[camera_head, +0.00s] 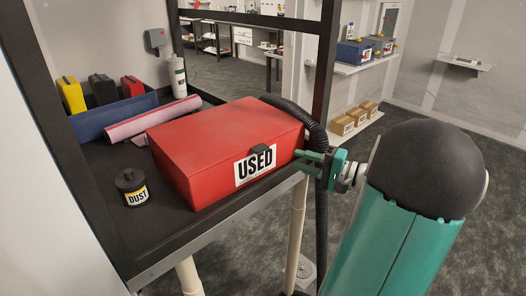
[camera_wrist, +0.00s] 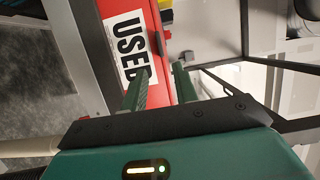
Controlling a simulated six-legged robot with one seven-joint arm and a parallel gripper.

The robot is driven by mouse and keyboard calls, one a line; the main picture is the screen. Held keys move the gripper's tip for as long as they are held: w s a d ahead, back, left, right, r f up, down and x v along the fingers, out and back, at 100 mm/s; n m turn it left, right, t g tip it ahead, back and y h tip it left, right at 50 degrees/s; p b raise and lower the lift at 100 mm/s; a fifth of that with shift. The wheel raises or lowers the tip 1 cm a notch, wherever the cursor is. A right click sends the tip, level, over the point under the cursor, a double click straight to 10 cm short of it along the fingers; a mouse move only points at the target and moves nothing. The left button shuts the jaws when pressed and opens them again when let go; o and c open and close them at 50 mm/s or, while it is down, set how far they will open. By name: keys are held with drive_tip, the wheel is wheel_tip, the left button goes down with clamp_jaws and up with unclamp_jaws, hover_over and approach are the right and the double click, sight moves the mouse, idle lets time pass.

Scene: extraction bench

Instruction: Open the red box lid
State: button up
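The red box (camera_head: 215,140) sits on the dark bench with its lid shut. A white "USED" label (camera_head: 247,167) and a black latch (camera_head: 261,149) are on its front. My gripper (camera_head: 303,159) is at the box's right front corner; I cannot tell whether it touches. In the wrist view, my gripper (camera_wrist: 161,72) has its two green fingers apart, with part of the red box (camera_wrist: 158,80) showing between and beyond them. The label (camera_wrist: 128,47) and the latch (camera_wrist: 160,43) show ahead of the fingertips. Nothing is held.
A black "DUST" jar (camera_head: 132,188) stands left of the box. A black hose (camera_head: 305,120) curves by the box's right. A dark frame post (camera_head: 325,65) rises behind it.

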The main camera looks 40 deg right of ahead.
sight(265, 150)
drive_tip(key=x, duration=1.1)
drive_tip(key=shift+w+a, duration=0.15)
drive_tip(key=shift+w, duration=0.05)
clamp_jaws()
